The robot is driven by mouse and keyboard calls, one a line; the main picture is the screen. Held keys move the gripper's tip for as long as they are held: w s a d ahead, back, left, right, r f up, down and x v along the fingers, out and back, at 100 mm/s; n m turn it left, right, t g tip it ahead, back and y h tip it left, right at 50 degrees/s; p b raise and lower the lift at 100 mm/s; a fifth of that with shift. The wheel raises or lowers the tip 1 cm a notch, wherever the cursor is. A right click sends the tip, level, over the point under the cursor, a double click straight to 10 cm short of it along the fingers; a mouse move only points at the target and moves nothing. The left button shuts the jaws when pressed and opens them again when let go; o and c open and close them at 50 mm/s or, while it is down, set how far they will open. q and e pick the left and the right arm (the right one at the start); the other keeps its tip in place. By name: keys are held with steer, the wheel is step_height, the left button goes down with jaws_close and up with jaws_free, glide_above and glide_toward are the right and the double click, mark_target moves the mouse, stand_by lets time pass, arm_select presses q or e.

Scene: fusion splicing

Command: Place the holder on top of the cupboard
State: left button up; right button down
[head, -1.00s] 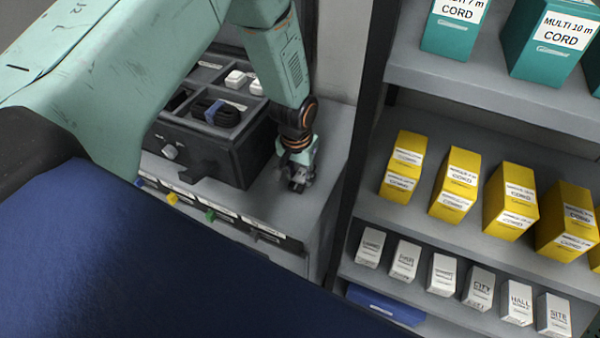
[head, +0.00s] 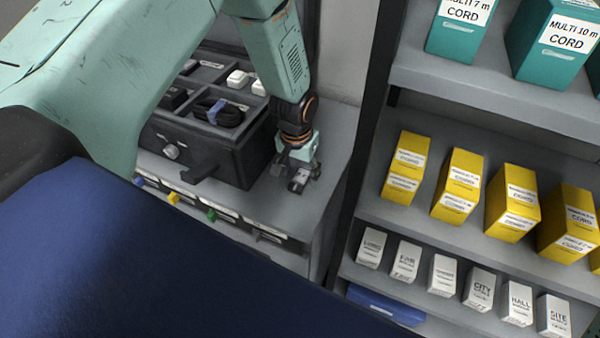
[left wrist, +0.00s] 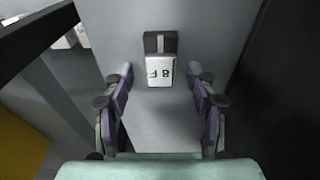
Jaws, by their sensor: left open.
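The holder (left wrist: 160,72) is a small block with a white face marked "8 F", upside down in the left wrist view, and a dark end. It appears to sit on the grey cupboard top (left wrist: 160,125). My left gripper (left wrist: 160,84) is open, with one finger on each side of the holder and a visible gap at both sides. In the head view the left gripper (head: 301,178) is low over the right part of the cupboard top (head: 335,140). The holder is small and partly hidden by the fingers there. My right gripper does not show.
A dark toolbox (head: 225,150) with cords and white pieces stands left of the gripper. A shelf rack to the right holds yellow boxes (head: 458,187), white boxes (head: 440,275) and teal boxes (head: 548,40). Its dark post (head: 368,140) is close to the cupboard's right edge.

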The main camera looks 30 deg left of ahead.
mark_target(298, 181)
arm_select(q)
step_height(298, 181, up, 11)
steer(key=s, duration=0.1)
steer(key=shift+g+h, duration=0.3)
steer(key=shift+g, duration=0.1)
steer(key=s+d+f, duration=0.1)
steer(key=s+f, duration=0.3)
steer(key=s+d+f, duration=0.1)
steer(key=s+f, duration=0.3)
steer(key=s, duration=0.1)
steer(key=s+f, duration=0.4)
steer(key=shift+s+d+f+p, duration=0.1)
steer(key=shift+s+d+p, duration=0.25)
steer(key=shift+s+d, duration=0.05)
steer(key=s+f, duration=0.1)
steer(key=s, duration=0.7)
steer(key=s+f, duration=0.2)
steer(key=s, duration=0.7)
steer(key=shift+f+g, duration=0.3)
steer(key=shift+s, duration=0.25)
